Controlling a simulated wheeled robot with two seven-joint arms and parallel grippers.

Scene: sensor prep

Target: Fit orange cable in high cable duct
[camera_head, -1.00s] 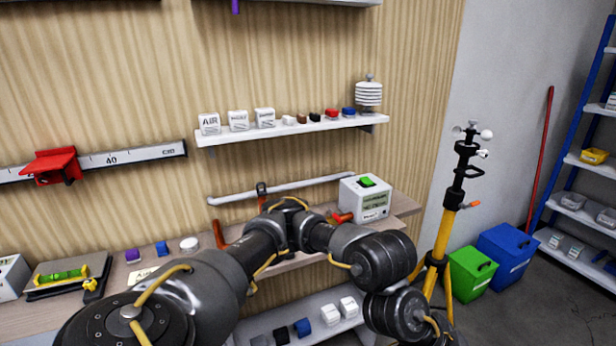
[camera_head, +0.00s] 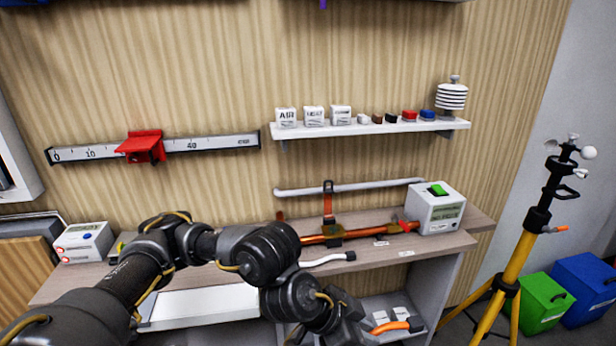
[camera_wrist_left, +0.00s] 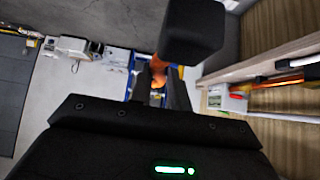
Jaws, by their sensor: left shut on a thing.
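My left gripper (camera_head: 368,330) is shut on the orange cable (camera_head: 391,326), low in front of the bench at the bottom of the head view. The cable is a short orange piece with a dark end. It also shows as orange (camera_wrist_left: 158,68) between the fingers in the left wrist view, partly hidden by them. A long pale duct (camera_head: 350,187) runs along the wall just above the bench, well above and apart from the gripper. I take it as the high cable duct. My right gripper is not in view.
The bench (camera_head: 440,240) carries an orange-copper pipe (camera_head: 365,232), a white curved tube (camera_head: 325,260) and a white box with a green button (camera_head: 435,208). A lower shelf (camera_head: 400,305) holds white blocks behind the gripper. A yellow tripod (camera_head: 515,265) stands right.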

